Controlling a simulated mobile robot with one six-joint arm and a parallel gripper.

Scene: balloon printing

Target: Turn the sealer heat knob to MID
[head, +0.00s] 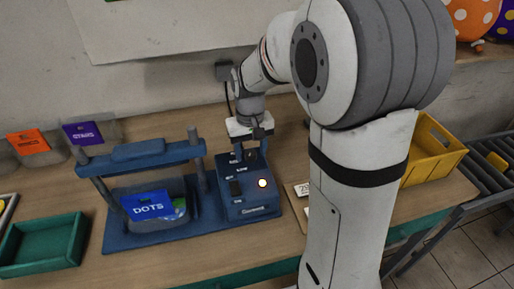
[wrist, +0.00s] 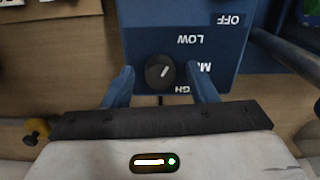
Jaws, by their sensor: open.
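The sealer's blue control box (head: 247,190) stands on the bench in the head view. Its dark round heat knob (wrist: 160,71) shows in the wrist view, with a light pointer line slanting up and right, roughly toward the LOW label (wrist: 188,39). The MID label (wrist: 203,67) is partly hidden by a finger; the HIGH label (wrist: 183,89) is partly covered too. The OFF label (wrist: 230,20) is clear. My gripper (wrist: 162,84) is open, its blue fingers on either side of the knob with gaps. In the head view my gripper (head: 250,140) is over the box's back end.
The sealer's blue bar frame (head: 140,152) stands left of the box, with a DOTS packet (head: 148,206) in it. A lit button (head: 263,183) sits on the box. A green tray (head: 45,245) is at left and a yellow crate (head: 430,150) at right.

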